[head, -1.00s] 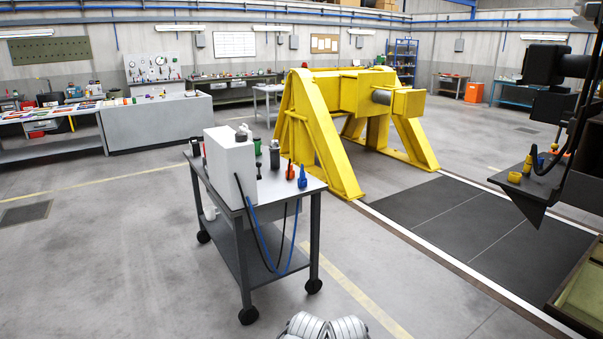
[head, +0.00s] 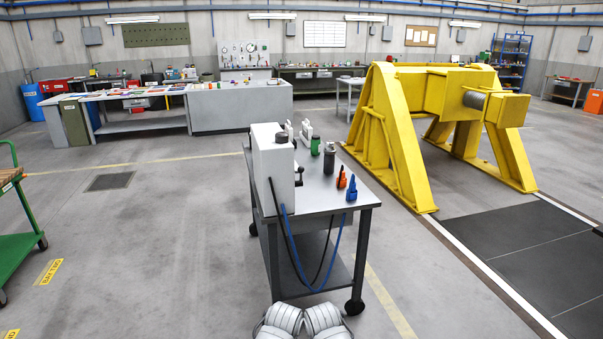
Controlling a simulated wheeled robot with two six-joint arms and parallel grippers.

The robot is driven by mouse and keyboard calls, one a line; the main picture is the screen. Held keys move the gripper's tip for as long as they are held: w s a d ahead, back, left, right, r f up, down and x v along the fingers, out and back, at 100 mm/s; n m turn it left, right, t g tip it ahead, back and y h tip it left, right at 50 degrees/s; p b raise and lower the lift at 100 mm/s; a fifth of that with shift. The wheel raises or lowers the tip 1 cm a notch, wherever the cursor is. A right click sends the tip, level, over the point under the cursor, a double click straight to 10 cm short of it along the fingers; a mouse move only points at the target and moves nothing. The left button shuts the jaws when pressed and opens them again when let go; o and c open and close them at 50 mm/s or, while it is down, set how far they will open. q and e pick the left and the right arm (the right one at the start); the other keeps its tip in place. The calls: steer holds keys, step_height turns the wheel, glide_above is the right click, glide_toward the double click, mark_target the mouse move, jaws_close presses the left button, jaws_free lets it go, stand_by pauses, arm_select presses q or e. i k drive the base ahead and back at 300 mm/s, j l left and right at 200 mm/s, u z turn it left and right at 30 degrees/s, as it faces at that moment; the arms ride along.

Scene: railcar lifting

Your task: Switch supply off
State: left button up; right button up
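A grey wheeled cart (head: 327,203) stands just ahead of me. On its left part is a white box-shaped unit (head: 270,168) with a dark cap on top and a black lever-like part (head: 298,174) on its right side. A blue hose (head: 298,265) and a black hose hang from the unit in loops beside the cart. An orange connector (head: 342,178) and a blue connector (head: 351,190) stand on the cart top. No switch can be clearly made out.
A yellow steel frame (head: 385,150) stands right of the cart, beside dark floor plates (head: 530,260). A green trolley (head: 18,225) is at the left edge. Workbenches (head: 240,107) line the back. The floor left of the cart is clear.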

mark_target(300, 170)
steer(key=i+l, duration=1.9)
steer(key=k+l+z, duration=0.05)
